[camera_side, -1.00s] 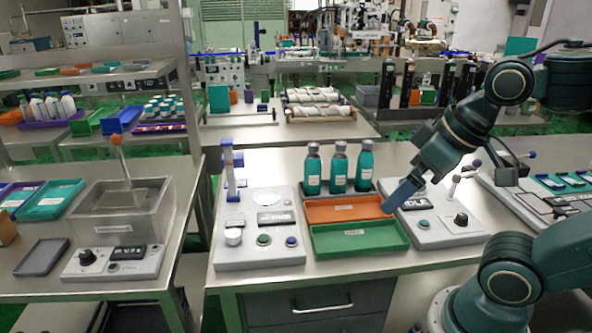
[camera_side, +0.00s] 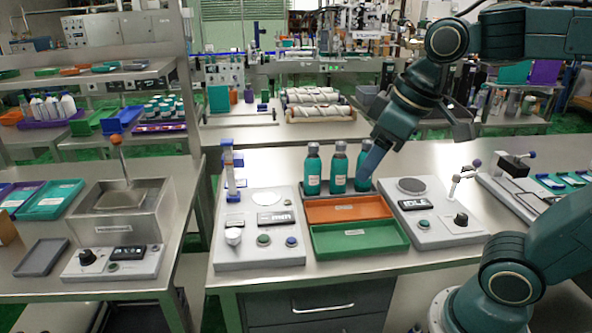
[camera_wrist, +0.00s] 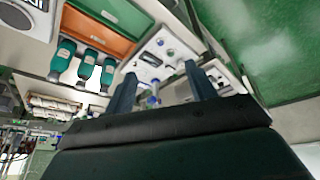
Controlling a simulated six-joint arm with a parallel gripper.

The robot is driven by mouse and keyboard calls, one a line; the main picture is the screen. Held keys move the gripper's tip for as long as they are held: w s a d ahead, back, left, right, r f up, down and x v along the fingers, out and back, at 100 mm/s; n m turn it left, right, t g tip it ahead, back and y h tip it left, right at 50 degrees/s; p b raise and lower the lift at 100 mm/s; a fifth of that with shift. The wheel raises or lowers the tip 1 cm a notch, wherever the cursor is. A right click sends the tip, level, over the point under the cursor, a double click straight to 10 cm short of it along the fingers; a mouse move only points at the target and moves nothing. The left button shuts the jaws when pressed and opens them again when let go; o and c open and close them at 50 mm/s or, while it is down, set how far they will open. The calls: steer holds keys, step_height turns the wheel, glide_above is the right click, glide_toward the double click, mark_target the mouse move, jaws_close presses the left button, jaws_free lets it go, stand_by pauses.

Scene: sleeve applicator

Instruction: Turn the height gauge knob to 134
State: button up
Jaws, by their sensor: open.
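The left grey panel (camera_side: 262,253) carries an upright post with blue clamps (camera_side: 230,170), probably the height gauge. A pale round knob (camera_side: 233,236) stands at its front left, beside a small display (camera_side: 277,218) whose digits I cannot read. A round green button and a blue one are to the knob's right. My gripper (camera_side: 369,172) is open and empty, above the bench near the rightmost bottle, well to the right of the knob. In the wrist view its fingers (camera_wrist: 160,82) are apart with nothing held between them. The knob is not visible there.
Three teal bottles (camera_side: 339,171) stand behind an orange tray (camera_side: 345,209) and a green tray (camera_side: 355,238). The right panel (camera_side: 432,222) has a black knob (camera_side: 461,219), a display and a purple-tipped lever. A steel tank (camera_side: 120,215) stands on the left bench.

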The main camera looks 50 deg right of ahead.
steer(key=w+a+n+g, duration=0.1)
steer(key=w+a+n, duration=0.1)
steer(key=w, duration=0.7)
steer(key=n+g, duration=0.4)
steer(key=n, duration=0.2)
glide_above(233, 232)
step_height(233, 232, down, 10)
steer(key=shift+f, duration=0.2)
step_height(233, 232, down, 14)
steer(key=shift+r, duration=0.25)
steer(key=c, duration=1)
